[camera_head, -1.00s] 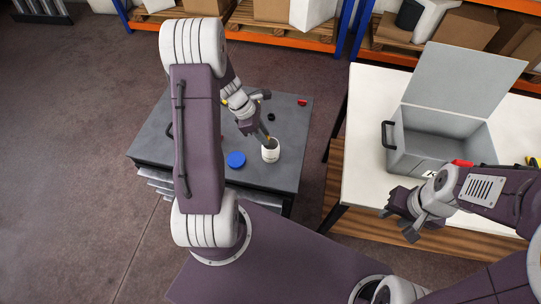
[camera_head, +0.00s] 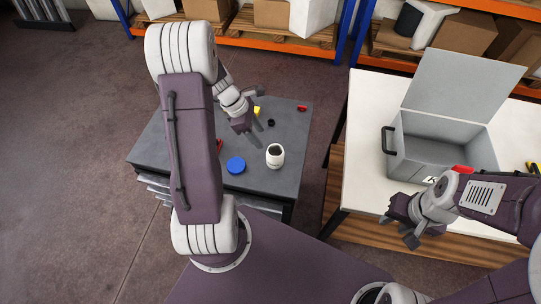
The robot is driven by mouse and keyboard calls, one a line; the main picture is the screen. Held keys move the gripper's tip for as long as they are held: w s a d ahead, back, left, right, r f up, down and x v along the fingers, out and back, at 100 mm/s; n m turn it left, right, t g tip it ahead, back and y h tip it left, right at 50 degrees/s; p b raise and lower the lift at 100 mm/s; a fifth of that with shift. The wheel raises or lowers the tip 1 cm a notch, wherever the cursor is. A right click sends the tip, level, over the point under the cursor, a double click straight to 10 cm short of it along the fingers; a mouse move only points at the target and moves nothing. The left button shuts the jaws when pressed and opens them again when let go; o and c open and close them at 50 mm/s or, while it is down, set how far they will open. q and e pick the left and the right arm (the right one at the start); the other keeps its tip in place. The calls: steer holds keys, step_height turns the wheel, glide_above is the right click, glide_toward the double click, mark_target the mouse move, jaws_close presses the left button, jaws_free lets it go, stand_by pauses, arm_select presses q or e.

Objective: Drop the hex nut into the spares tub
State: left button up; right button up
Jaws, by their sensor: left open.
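My right gripper (camera_head: 400,230) looks open and empty, at the near edge of the white table.
On the grey bench (camera_head: 290,130) lie a blue disc (camera_head: 236,165), a small black piece (camera_head: 271,122), a yellow piece (camera_head: 257,110) and red pieces (camera_head: 301,108). An open grey box (camera_head: 420,165) stands on the white table (camera_head: 365,150). Shelves with cartons line the back.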

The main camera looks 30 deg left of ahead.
arm_select(q)
steer(key=v, duration=0.4)
steer(key=shift+r, duration=0.2)
stand_by(0.3)
steer(key=d+r+m, duration=0.3)
steer(key=d+m, duration=0.1)
steer(key=d, duration=0.5)
steer(key=s+d+f+m+y, duration=0.2)
steer(key=s+m, duration=0.9)
steer(key=m, duration=0.7)
steer(key=shift+d+f+m+g+y, duration=0.2)
steer(key=shift+f+m+g+y, duration=0.15)
steer(key=shift+y, duration=0.55)
